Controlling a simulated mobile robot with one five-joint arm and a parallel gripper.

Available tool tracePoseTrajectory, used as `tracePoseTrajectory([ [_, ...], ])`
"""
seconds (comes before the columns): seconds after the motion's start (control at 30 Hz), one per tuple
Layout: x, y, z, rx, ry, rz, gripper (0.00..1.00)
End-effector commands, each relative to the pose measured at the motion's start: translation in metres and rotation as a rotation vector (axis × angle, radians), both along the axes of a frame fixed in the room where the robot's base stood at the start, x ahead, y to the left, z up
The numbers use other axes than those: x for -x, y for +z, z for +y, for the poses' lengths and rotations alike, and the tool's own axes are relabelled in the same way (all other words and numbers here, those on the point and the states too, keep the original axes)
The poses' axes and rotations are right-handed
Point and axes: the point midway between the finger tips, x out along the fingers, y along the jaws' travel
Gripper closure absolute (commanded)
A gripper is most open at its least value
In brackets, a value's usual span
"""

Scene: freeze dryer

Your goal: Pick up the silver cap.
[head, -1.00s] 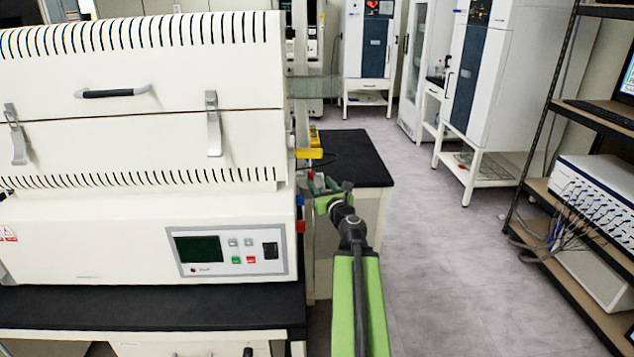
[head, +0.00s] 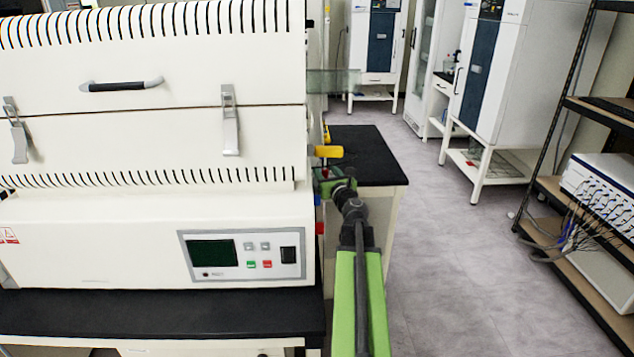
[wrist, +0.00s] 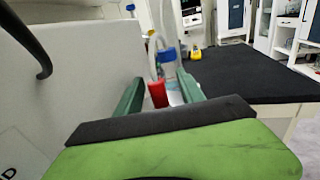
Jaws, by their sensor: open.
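My gripper (wrist: 160,78) is open, with green fingers reaching forward along the furnace's side. Between the fingers in the wrist view are a red fitting (wrist: 158,94) and a blue fitting (wrist: 167,55) with pale tubes. A small pale, silvery piece (wrist: 175,95) shows beside the red one; I cannot tell whether it is the silver cap. In the head view my gripper (head: 333,181) is beside the furnace's right end, below a yellow handle (head: 328,152). No silver cap can be made out clearly there.
The large cream furnace (head: 150,225) stands close on the left, on a black-topped bench (head: 160,315). A black table (head: 365,152) lies ahead. The grey floor (head: 450,270) is open to the right, up to a shelf rack (head: 570,235) with wired equipment.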

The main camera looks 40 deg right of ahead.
Motion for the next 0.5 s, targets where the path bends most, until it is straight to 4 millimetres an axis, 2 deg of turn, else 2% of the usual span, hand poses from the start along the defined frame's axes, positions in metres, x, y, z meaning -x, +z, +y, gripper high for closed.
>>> tracePoseTrajectory([
  [0.13, -0.004, 0.000, 0.006, 0.000, 0.009, 0.000, 0.56],
  [0.4, -0.009, 0.000, 0.013, 0.000, 0.019, 0.000, 0.91],
  [0.5, -0.011, 0.000, 0.014, 0.000, 0.021, 0.000, 1.00],
])
